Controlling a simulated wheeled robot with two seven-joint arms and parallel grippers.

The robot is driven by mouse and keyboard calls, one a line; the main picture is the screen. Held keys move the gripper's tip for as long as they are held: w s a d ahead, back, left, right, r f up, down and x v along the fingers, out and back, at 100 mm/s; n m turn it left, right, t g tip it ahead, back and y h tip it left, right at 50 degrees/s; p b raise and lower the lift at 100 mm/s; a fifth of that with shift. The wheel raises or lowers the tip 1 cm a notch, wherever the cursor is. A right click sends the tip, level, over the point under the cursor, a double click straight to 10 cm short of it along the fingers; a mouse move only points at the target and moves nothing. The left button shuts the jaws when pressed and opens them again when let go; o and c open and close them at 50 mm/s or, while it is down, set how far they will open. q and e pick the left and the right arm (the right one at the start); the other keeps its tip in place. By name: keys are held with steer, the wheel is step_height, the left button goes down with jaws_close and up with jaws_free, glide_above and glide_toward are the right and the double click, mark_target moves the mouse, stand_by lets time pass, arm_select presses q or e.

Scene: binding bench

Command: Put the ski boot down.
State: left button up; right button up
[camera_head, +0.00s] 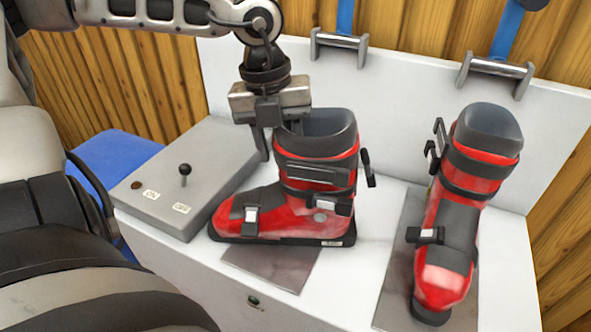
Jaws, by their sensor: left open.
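A red and dark grey ski boot (318,185) stands upright on the white bench, its toe pointing left and its sole partly over a grey plate (270,268). My left gripper (278,140) is open at the top left of this boot's cuff. One finger hangs outside the cuff on the left and the other is at the cuff's rim; I cannot tell whether they touch the boot. A second matching ski boot (462,205) stands to the right on another grey plate (400,275), toe toward me. My right gripper is not in view.
A grey control box (150,195) with a black lever (185,172) stands left of the near boot. The white bench (345,300) has a raised back panel (400,110) with metal bars on blue straps. A blue object (115,155) lies behind the box. Bare bench shows between the boots.

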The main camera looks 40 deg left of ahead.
arm_select(q)
jaws_close()
stand_by(1.3)
steer(key=shift+w+r, duration=0.1)
steer(key=shift+r, duration=0.05)
